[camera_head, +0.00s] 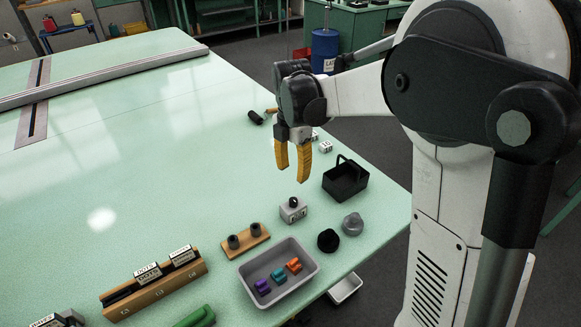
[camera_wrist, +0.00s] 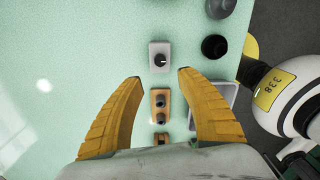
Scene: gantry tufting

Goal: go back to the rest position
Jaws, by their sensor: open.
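My gripper (camera_head: 292,164) has two yellow fingers that hang apart over the green table (camera_head: 120,165), with nothing between them in the head view. In the wrist view my gripper (camera_wrist: 160,76) is open and empty. A grey box with a black knob (camera_head: 293,210) stands on the table below and in front of it. The same box with a knob (camera_wrist: 160,58) shows between and just beyond the fingertips in the wrist view. My gripper appears well above the table and touches nothing.
A black basket (camera_head: 345,180), a black round piece (camera_head: 328,240) and a grey round piece (camera_head: 353,224) stand near the right edge. A grey tray (camera_head: 308,250) holds coloured pieces. A wooden block with two dark pegs (camera_head: 245,239) is beside it. The table's left middle is clear.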

